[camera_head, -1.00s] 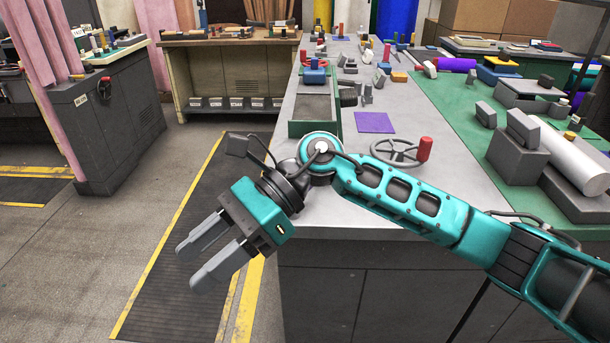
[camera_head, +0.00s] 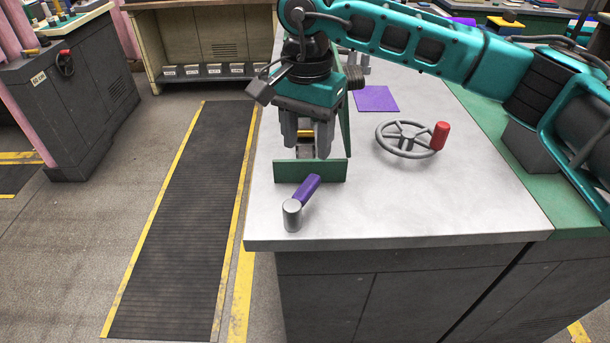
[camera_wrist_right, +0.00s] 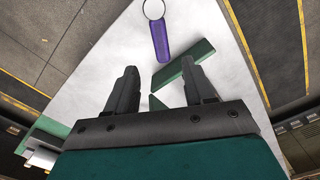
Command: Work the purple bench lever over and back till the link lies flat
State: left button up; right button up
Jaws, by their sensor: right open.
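The purple bench lever (camera_head: 308,188) lies near the front left corner of the grey bench top, its grey rounded end (camera_head: 292,215) toward the front edge. The right wrist view shows its purple bar (camera_wrist_right: 160,40) beyond my fingertips. My right gripper (camera_head: 306,150) points down, open and empty, behind the lever and over the green frame (camera_head: 340,172). The fingers are apart from the lever. I cannot make out the link; my gripper and arm cover much of the green frame. My left gripper is not in view.
A grey handwheel (camera_head: 402,140) with a red knob stands to the right on the bench top (camera_head: 430,205). A flat purple square (camera_head: 376,98) lies behind it. The front right of the bench is clear. A dark floor mat (camera_head: 190,200) lies left of the bench.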

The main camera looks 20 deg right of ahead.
aim_at(307, 185)
notch_tip(307, 185, down, 10)
dwell(0.4)
grip_shut()
dwell(0.3)
